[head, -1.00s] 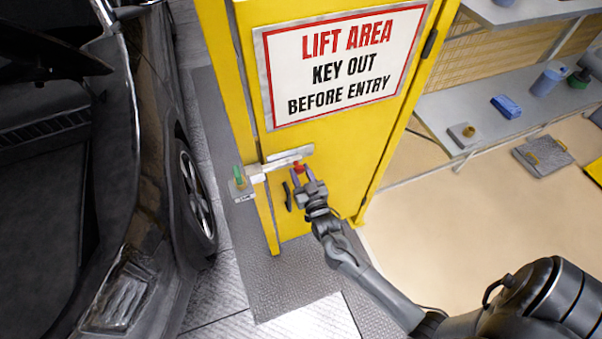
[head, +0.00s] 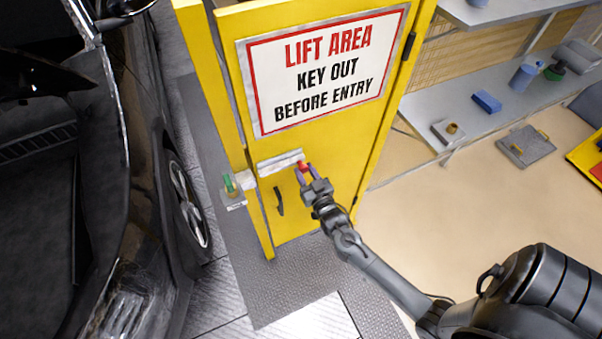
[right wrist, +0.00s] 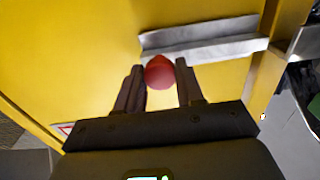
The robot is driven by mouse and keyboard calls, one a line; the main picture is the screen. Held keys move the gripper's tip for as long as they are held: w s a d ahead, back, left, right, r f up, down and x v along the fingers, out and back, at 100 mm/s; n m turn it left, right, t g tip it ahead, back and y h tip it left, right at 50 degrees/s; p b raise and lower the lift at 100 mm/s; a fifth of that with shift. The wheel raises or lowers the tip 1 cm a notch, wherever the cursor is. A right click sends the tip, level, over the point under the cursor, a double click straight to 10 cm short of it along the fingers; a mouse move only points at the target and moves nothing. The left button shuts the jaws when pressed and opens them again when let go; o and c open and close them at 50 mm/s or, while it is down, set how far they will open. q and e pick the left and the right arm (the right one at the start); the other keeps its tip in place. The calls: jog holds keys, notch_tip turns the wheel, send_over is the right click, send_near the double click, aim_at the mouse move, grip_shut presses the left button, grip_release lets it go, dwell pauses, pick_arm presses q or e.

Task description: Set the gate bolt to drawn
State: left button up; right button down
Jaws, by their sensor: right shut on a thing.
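The yellow gate (head: 330,140) carries a silver bolt housing (head: 278,163) with a red knob (head: 301,165) at its right end. My right gripper (head: 304,172) is shut on the red knob. In the right wrist view, the knob (right wrist: 159,72) sits between the two fingers, below one end of the silver housing (right wrist: 205,40). A pale keeper (head: 246,180) is on the post left of the gate. Yellow shows between the housing and the keeper, and I see no bar across that gap. My left gripper is not in view.
A small grey box with a green piece (head: 232,190) is on the post. A dark handle (head: 279,201) is below the bolt. A black car (head: 130,200) stands at the left. Shelves (head: 470,95) with several items are at the right. The floor beside the gate is clear.

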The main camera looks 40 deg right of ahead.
jog(key=c, duration=1)
grip_release()
jog(key=shift+d, duration=0.25)
jog(key=shift+c, duration=0.2)
jog(key=o, duration=0.3)
jog(key=shift+s+d, duration=0.1)
jog(key=shift+o, duration=0.2)
jog(key=shift+s+a, duration=0.3)
jog(key=shift+s, duration=0.15)
jog(key=v, duration=0.9)
jog(key=shift+s, duration=0.35)
jog(key=shift+s+a, duration=0.1)
